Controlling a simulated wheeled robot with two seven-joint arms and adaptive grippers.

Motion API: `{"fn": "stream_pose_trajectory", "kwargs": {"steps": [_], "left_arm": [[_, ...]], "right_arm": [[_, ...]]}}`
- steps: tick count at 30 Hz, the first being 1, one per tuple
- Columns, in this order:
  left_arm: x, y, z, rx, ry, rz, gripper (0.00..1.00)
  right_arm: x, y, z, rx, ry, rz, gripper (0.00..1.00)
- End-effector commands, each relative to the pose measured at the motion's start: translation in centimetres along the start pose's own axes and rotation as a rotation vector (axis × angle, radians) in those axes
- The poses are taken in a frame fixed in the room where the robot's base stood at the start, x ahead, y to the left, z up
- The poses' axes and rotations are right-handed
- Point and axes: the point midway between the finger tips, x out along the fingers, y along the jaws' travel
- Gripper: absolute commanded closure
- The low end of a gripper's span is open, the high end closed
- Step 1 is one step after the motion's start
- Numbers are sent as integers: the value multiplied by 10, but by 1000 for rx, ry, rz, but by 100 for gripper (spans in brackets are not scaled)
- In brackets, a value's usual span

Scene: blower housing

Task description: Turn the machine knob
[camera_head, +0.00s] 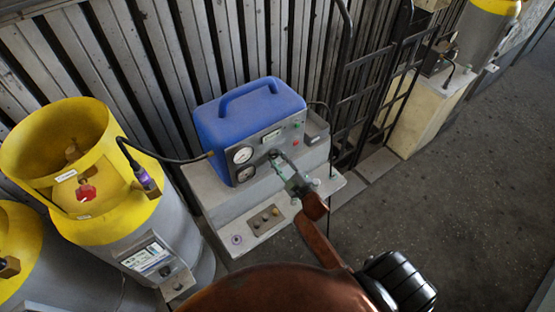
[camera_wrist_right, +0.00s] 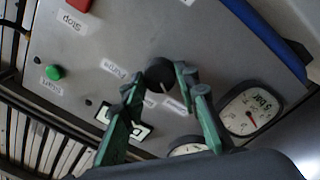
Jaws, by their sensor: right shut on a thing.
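The machine is a blue-cased unit (camera_head: 225,125) with a grey front panel, standing on a grey stepped base. Its black round knob (camera_wrist_right: 160,73) sits on the panel between small white labels. In the head view my right gripper (camera_head: 279,163) reaches up to the panel and largely covers the knob. In the right wrist view the green fingers of my right gripper (camera_wrist_right: 160,84) stand on either side of the knob, shut on it. A light mark shows on the knob's face. My left gripper is not in view.
Round gauges (camera_wrist_right: 250,108) sit close beside the knob; a green button (camera_wrist_right: 54,72) and a red one (camera_wrist_right: 77,5) are farther off. A yellow-topped cylinder (camera_head: 95,225) stands at the left, joined to the machine by a black hose. Floor at the right is clear.

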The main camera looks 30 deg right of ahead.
Motion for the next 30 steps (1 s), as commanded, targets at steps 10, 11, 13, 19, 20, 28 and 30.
{"fn": "stream_pose_trajectory", "kwargs": {"steps": [10,11,13,19,20,28,30], "left_arm": [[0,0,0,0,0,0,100],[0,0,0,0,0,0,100],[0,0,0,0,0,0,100],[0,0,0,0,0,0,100],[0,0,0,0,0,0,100],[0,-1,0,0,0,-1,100],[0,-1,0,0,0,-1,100]], "right_arm": [[0,0,0,-1,-1,-1,61],[0,0,0,-1,-1,-1,59],[0,0,0,-1,-1,-1,54],[0,0,0,0,0,0,54],[0,0,0,0,0,0,54],[-24,-1,1,0,-3,-1,54],[-39,-1,2,0,-4,-2,54]]}}
